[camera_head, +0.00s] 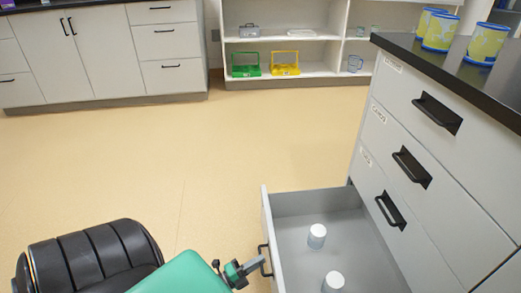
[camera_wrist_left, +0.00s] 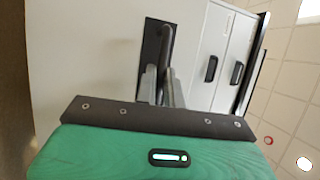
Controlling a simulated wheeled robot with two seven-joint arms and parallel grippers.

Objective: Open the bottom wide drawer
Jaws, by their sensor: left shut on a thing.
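The bottom wide drawer (camera_head: 266,215) is pulled out of the cabinet at the right in the head view, and its grey inside shows. Two small white-capped containers (camera_head: 316,236) (camera_head: 333,282) stand upright in it. Its dark bar handle (camera_head: 266,262) is on the front panel, facing left. My left gripper (camera_head: 257,266) is shut on this handle. The left wrist view shows the fingers (camera_wrist_left: 162,82) around the handle (camera_wrist_left: 168,42) on the pale drawer front. The drawer's near end is cut off by the picture edge. My right gripper is not in view.
Above the open drawer, several shut drawers with dark handles (camera_head: 410,167) fill the cabinet (camera_head: 455,160). Yellow-and-blue tins (camera_head: 440,31) stand on its dark top. Beige floor (camera_head: 190,150) is clear to the left. White cabinets (camera_head: 95,52) and shelves (camera_head: 292,58) line the back.

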